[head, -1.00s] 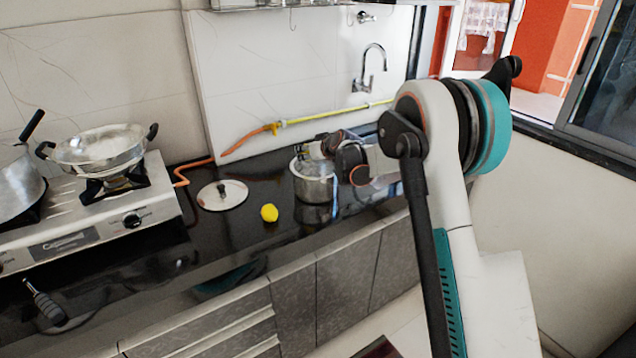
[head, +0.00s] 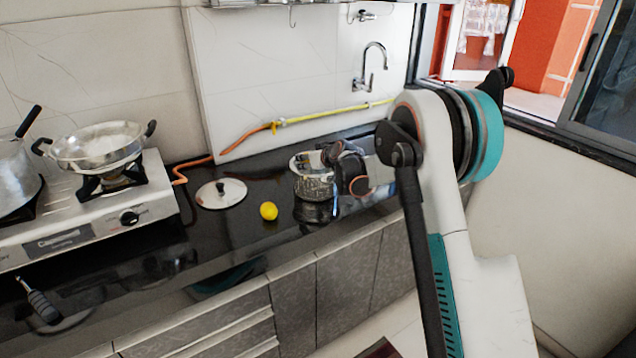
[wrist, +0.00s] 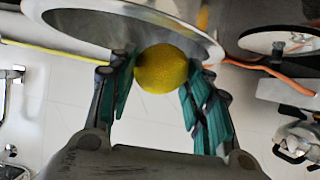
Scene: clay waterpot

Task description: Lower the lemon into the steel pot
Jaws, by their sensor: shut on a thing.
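My gripper (wrist: 160,82) is shut on a yellow lemon (wrist: 162,68), which sits between its teal-lined fingers in the wrist view. The steel pot (wrist: 95,32) fills the upper part of that view, its wide rim partly behind the lemon. In the head view the steel pot (head: 313,186) stands on the dark counter, and my gripper (head: 335,155) is at its right rim. The held lemon cannot be made out there, so its height relative to the rim is unclear. Another lemon (head: 268,211) lies on the counter, left of and in front of the pot.
A lid (head: 222,194) lies flat on the counter left of the pot. A stove (head: 90,215) with a wide pan (head: 98,148) is further left. An orange and yellow hose (head: 330,115) runs along the wall behind, below a tap (head: 370,68). The counter's front edge is close.

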